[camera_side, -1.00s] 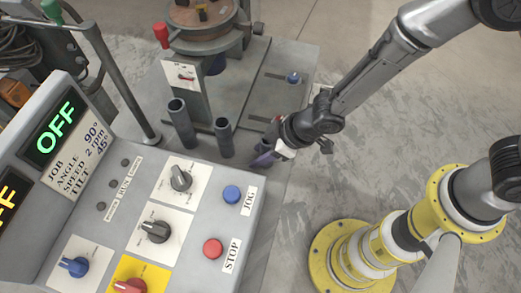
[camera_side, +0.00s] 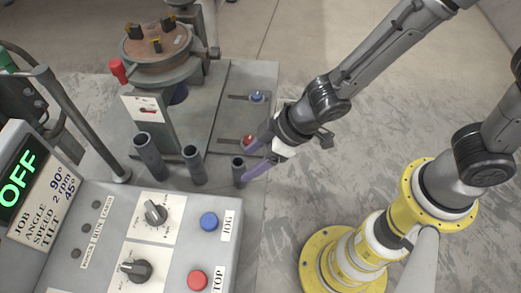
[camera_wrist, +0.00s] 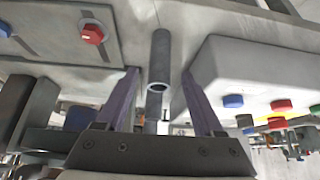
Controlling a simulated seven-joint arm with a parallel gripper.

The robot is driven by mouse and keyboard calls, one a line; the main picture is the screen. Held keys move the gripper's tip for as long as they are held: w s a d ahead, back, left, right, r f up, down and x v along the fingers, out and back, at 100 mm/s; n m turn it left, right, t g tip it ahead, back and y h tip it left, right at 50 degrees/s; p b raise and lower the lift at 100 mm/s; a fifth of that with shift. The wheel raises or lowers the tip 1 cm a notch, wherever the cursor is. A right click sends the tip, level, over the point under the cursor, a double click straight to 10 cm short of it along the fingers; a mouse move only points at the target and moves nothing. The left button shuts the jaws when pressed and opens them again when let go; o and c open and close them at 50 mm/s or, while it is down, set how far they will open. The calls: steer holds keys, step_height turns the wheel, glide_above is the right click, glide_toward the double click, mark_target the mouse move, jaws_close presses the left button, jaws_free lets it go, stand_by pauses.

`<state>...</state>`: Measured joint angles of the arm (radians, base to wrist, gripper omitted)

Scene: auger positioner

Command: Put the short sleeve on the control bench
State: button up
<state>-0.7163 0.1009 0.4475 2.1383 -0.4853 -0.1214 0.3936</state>
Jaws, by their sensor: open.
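The short sleeve (camera_side: 238,172) is a dark grey tube standing upright, rightmost and smallest of three tubes in the side view. My gripper (camera_side: 246,162) reaches it from the upper right with two purple fingers spread apart. In the wrist view, a grey tube (camera_wrist: 160,60), apparently the short sleeve, shows between the open fingers (camera_wrist: 160,75), with clear gaps on both sides. The side view does not show clearly how far the fingers reach around it. The grey control bench (camera_side: 180,198) stands at the front left, with knobs and buttons on top.
Two taller tubes, (camera_side: 149,160) and (camera_side: 194,167), stand left of the short sleeve, close to the bench edge. The positioner (camera_side: 160,55) stands behind them. A slotted plate (camera_side: 240,110) carries a blue and a red knob. The display (camera_side: 22,175) reads OFF.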

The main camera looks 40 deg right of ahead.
steer(key=shift+v, duration=1.65)
steer(key=d+r+m+t+h, duration=0.1)
steer(key=d+r+m+h, duration=0.15)
steer(key=d+r, duration=0.5)
steer(key=d+r+m+t+h, duration=0.1)
steer(key=d+r+m, duration=0.25)
steer(key=d, duration=0.75)
steer(key=s+d+r+m+h, duration=0.1)
steer(key=s+d+r+m, duration=0.2)
steer(key=s+d, duration=0.5)
steer(key=s+r, duration=0.1)
steer(key=s, duration=0.3)
steer(key=shift+s+g, duration=0.25)
steer(key=shift+g, duration=0.15)
